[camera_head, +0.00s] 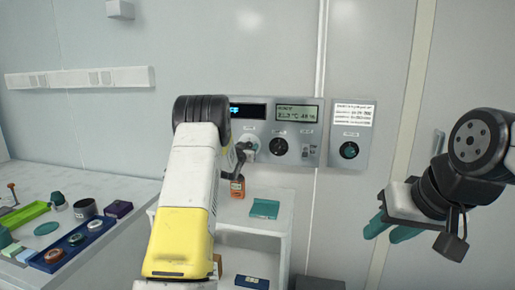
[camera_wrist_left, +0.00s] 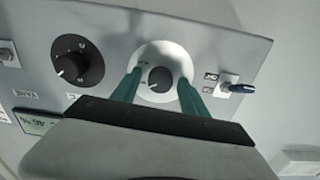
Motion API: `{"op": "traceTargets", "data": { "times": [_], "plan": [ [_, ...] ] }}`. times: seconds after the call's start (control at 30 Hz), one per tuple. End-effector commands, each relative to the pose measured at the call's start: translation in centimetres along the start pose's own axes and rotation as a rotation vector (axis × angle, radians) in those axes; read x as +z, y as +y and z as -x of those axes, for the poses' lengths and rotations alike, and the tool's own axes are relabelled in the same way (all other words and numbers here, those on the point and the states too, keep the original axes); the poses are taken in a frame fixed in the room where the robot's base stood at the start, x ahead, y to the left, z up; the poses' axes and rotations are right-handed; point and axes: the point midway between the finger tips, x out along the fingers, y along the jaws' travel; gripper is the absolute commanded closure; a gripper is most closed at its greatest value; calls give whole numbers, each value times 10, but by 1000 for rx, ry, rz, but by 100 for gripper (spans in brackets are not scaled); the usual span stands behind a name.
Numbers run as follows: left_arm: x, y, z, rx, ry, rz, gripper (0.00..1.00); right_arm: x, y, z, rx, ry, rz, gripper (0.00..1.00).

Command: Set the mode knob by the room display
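A grey wall panel (camera_head: 262,158) carries the room display (camera_head: 297,113), which seems to read about 22.3 °C and 49 %. Below it is a large black knob (camera_head: 279,146), also in the left wrist view (camera_wrist_left: 77,64). Left of that is a small black knob (camera_wrist_left: 160,78) on a round white plate. The knob labels are too small to read, so I cannot tell which is the mode knob. My left gripper (camera_wrist_left: 158,90) is open, its teal fingers on either side of the small knob with gaps visible. My right gripper (camera_head: 390,230) hangs open and empty at the right.
A second panel (camera_head: 346,130) with a printed label and a teal-black knob (camera_head: 349,150) is right of the first. An orange bottle (camera_head: 237,188) and teal box (camera_head: 265,208) stand on a white shelf below.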

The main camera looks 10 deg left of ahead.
Motion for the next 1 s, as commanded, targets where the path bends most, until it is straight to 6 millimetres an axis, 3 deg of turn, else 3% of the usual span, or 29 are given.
{"op": "traceTargets", "data": {
  "times": [0.03,0.23,0.67,1.0],
  "plan": [
    [0,0,0,0,0,0,60,0,0,0,0,0,0,64],
    [0,0,0,0,0,0,99,0,0,0,0,0,0,64],
    [0,-1,0,-1,0,73,100,0,0,0,0,0,0,64],
    [0,-3,1,-3,1,337,100,0,0,0,0,0,0,64]
  ]
}}
